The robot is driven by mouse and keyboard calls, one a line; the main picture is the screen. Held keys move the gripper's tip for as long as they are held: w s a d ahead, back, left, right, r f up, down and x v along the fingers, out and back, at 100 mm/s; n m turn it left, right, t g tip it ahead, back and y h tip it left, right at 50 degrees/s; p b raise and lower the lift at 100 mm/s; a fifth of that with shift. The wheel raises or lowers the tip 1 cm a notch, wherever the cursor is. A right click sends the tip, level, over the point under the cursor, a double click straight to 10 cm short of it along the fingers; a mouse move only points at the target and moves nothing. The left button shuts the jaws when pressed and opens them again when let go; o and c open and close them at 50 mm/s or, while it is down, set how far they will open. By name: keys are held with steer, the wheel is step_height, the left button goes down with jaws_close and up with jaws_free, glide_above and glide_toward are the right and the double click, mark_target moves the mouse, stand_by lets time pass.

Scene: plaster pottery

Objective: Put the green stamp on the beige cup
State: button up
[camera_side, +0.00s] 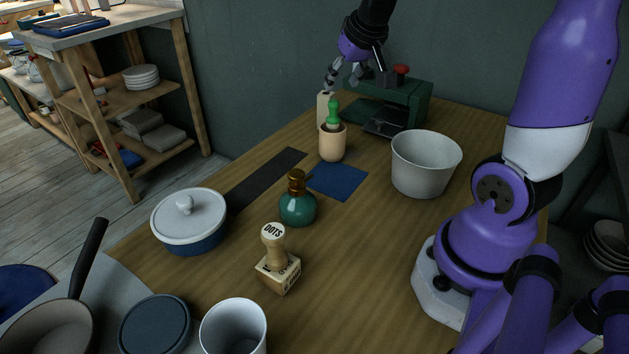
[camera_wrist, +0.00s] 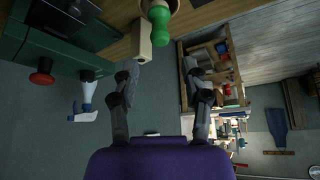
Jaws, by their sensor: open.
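The green stamp (camera_side: 333,112) stands upright in the mouth of the beige cup (camera_side: 333,147), with its rounded green handle sticking up; its lower end is hidden. The cup stands upright on the wooden table. In the wrist view, the green stamp (camera_wrist: 159,25) and part of the beige cup (camera_wrist: 174,5) show at the top edge. My gripper (camera_side: 345,77) is open and empty. It is above and behind the stamp, apart from it. In the wrist view, the fingers of my gripper (camera_wrist: 162,66) are spread with nothing between them.
A cream block (camera_side: 323,106) stands just behind the cup. A green press (camera_side: 402,103) with a red knob is at the back right. A white bowl (camera_side: 425,165) stands to the right. A blue mat (camera_side: 338,181) and a teal bottle (camera_side: 298,208) are in front.

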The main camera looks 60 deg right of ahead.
steer(key=s+a+n+y, duration=0.1)
steer(key=s+a+n, duration=0.2)
steer(key=s+a, duration=0.2)
steer(key=s+a+n+y, duration=0.2)
steer(key=s+a, duration=0.3)
steer(key=a, duration=0.6)
steer(key=shift+s+a+n, duration=0.35)
steer(key=shift+n, duration=0.15)
